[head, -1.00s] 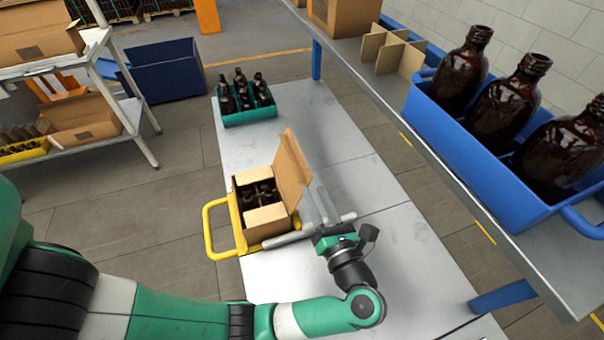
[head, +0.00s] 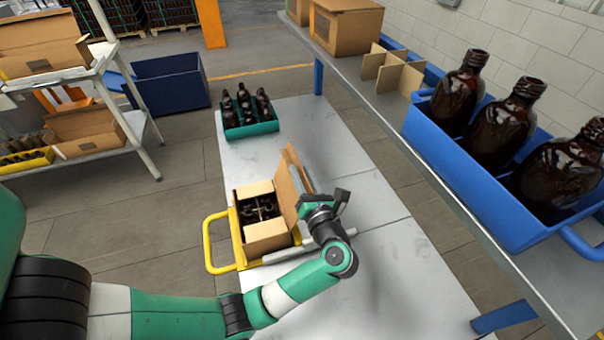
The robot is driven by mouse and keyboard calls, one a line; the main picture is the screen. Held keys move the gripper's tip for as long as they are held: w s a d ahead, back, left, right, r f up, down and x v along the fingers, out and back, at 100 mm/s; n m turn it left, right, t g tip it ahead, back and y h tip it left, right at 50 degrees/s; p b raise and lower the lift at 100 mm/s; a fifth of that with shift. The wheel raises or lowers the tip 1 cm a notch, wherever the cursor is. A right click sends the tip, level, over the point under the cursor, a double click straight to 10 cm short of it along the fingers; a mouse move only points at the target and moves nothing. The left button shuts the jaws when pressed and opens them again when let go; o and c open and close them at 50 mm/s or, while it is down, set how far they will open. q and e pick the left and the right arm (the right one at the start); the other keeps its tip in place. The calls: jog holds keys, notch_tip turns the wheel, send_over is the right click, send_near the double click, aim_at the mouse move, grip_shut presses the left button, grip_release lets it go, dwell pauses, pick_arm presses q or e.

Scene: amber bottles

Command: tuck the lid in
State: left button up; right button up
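A cardboard box (head: 267,237) stands on the pale table with several dark bottles (head: 258,208) inside. Its lid (head: 284,186) stands up from the box's right side, so the box is open. My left gripper (head: 303,180) is on the right, outer side of the lid, with its grey fingers close to the lid's upper part. I cannot tell whether they touch it, and the fingers overlap so their gap is hidden. My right gripper is not in view.
The box sits in a yellow-handled holder (head: 208,243) with a grey bar on the right. A green crate of bottles (head: 250,131) stands farther back on the table. A shelf with a blue bottle tray (head: 470,165) runs along the right.

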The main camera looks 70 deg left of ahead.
pick_arm(q)
grip_shut()
dwell(1.4)
